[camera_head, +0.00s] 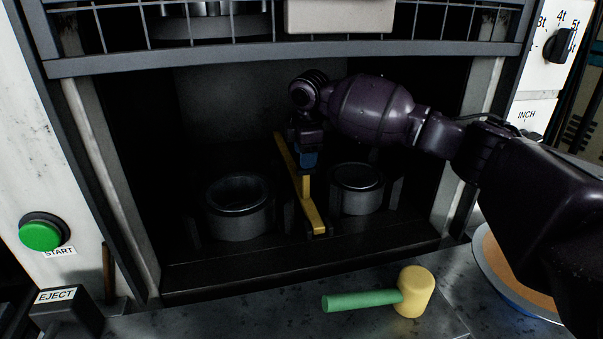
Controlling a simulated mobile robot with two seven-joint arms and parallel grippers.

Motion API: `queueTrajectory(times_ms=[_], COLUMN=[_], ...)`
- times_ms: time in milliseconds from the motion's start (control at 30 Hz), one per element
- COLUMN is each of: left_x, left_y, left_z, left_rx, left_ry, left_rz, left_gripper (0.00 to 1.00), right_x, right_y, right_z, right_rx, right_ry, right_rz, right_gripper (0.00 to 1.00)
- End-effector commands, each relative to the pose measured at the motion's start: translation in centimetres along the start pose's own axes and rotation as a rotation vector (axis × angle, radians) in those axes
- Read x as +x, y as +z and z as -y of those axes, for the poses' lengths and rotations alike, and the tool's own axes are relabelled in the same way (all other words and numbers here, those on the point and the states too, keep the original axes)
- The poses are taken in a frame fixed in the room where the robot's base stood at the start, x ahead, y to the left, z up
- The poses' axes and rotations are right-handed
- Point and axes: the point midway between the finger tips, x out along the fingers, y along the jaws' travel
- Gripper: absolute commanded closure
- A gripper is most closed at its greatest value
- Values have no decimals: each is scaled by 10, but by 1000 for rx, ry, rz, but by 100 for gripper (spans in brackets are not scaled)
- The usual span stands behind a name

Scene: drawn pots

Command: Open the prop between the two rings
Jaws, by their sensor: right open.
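Two dark grey metal rings stand inside the dark bay of the press: the left ring (240,225) and the right ring (357,202). The yellow prop (312,216) is a long bar in the gap between them, running from the back toward the front edge of the bay. My right arm reaches in from the right. My right gripper (307,172) points down at the middle of the prop, beside or over it; I cannot tell whether it touches. Its fingertips are dark and hard to make out, but it is open. My left gripper is not in view.
A barred guard (250,62) hangs above the bay opening. A mallet (412,292) with a green handle lies on the front ledge. A green START button (41,233) and an EJECT box (65,312) are at the left. A round orange-topped thing (500,270) is at the right.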

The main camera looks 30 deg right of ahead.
Motion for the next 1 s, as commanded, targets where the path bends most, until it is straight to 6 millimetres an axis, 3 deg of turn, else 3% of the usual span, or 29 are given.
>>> queueTrajectory(times_ms=[33, 300, 500, 800, 833, 1000], left_x=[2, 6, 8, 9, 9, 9], left_y=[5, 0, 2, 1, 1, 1], left_z=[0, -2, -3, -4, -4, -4], left_rx=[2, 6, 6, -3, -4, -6], left_ry=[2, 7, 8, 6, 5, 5], left_rz=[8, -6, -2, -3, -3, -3], left_gripper=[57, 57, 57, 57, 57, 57], right_x=[16, 53, 64, 65, 65, 65], right_y=[0, 0, 0, 0, 0, 0], right_z=[1, 1, 0, 0, 0, 0], right_rx=[0, 0, 0, 0, 0, 0], right_ry=[-8, -3, 0, 1, 1, 1], right_rz=[3, 2, 1, 0, 0, 0], right_gripper=[50, 50, 50, 50, 52, 78])
